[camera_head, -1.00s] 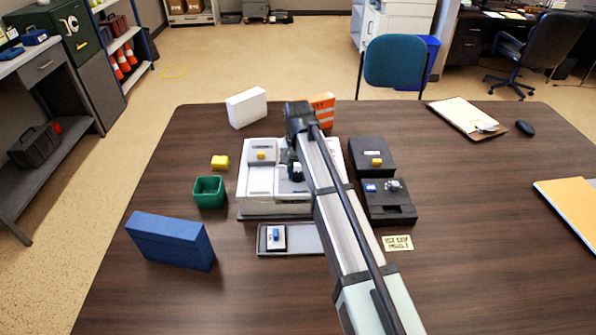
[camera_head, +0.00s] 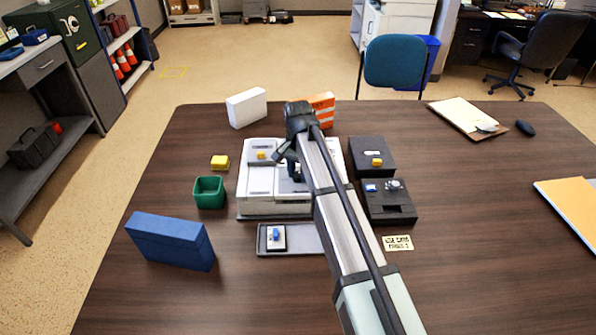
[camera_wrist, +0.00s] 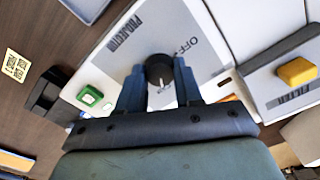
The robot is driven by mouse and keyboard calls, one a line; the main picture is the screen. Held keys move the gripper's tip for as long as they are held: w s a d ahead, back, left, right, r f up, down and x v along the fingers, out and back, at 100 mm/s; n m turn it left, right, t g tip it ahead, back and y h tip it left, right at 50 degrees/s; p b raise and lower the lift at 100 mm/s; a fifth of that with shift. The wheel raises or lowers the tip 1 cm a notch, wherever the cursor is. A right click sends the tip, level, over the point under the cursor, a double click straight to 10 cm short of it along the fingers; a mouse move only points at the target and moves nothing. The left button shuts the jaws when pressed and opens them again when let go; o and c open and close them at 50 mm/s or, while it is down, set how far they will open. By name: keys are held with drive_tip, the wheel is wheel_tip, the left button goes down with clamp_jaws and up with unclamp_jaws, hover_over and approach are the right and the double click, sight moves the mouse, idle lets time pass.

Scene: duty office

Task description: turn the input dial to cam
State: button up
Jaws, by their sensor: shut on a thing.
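The input dial (camera_wrist: 159,69) is a round black knob with a white pointer line. It sits on a pale panel (camera_wrist: 125,65) lettered PROJECTOR, with OFF printed beside the knob. In the wrist view my gripper (camera_wrist: 160,80) has one finger on each side of the dial and is shut on it. The pointer line lies toward the palm side of the picture. No cam mark can be read; the fingers cover part of the panel. In the head view my gripper (camera_head: 292,166) is over the white console (camera_head: 262,207), and my arm hides much of its right part.
A yellow button (camera_wrist: 297,71) and a green button (camera_wrist: 90,96) are near the dial. A dark box (camera_head: 388,203) stands right of the console, a green bin (camera_head: 209,191) left, and a grey tray (camera_head: 304,240) in front. A blue box (camera_head: 170,240) stands at front left.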

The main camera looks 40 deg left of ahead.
sight(298, 174)
drive_tip(key=o, duration=1)
drive_tip(key=shift+o, duration=0.2)
drive_tip(key=shift+r, duration=0.1)
wheel_tip(298, 174, up, 14)
idle(0.4)
